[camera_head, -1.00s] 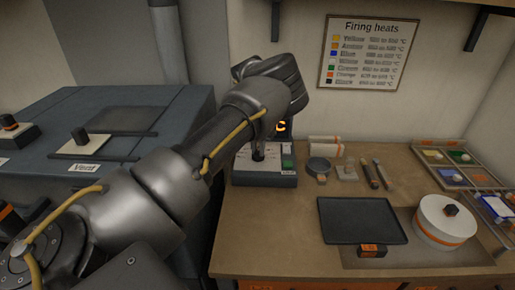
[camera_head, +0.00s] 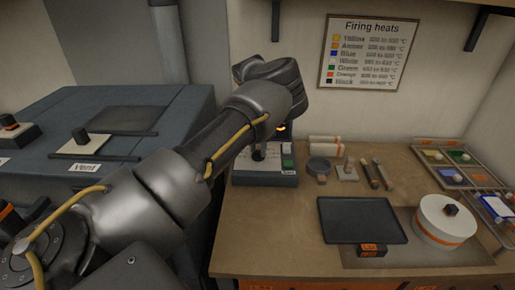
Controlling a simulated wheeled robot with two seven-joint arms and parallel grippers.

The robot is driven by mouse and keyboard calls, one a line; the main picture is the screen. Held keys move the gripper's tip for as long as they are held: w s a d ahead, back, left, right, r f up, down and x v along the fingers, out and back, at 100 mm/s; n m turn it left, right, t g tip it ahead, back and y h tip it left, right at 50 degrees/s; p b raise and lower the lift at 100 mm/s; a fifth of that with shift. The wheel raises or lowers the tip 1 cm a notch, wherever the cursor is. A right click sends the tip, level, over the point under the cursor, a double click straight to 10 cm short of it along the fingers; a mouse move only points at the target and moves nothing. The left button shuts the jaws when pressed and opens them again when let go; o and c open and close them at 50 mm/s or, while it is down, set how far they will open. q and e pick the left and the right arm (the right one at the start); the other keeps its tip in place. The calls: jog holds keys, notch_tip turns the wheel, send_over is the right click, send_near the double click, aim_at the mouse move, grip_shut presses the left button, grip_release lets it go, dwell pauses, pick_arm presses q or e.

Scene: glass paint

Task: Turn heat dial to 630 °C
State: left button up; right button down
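A grey control box (camera_head: 265,178) stands at the back left of the wooden bench, with a short black knob (camera_head: 258,154) and a green button (camera_head: 287,163) on it. A small orange-lit display (camera_head: 281,128) shows behind it, mostly covered by my arm, so its reading cannot be made out. My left arm reaches in from the left, and its wrist (camera_head: 272,88) is above the control box. The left gripper's fingers are hidden behind the arm, so its grip and any contact with the knob cannot be told. My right gripper is out of view.
A "Firing heats" chart (camera_head: 368,52) hangs on the wall. A grey kiln-like unit (camera_head: 110,120) with a "Vent" knob stands left. The bench holds a black tray (camera_head: 362,220), a white drum (camera_head: 445,222), small tools and a divided rack (camera_head: 465,143) at right.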

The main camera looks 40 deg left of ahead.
pick_arm(q)
jog(key=shift+o, duration=0.8)
notch_tip(320, 180, up, 11)
jog(key=b, duration=0.1)
jog(key=shift+f, duration=0.1)
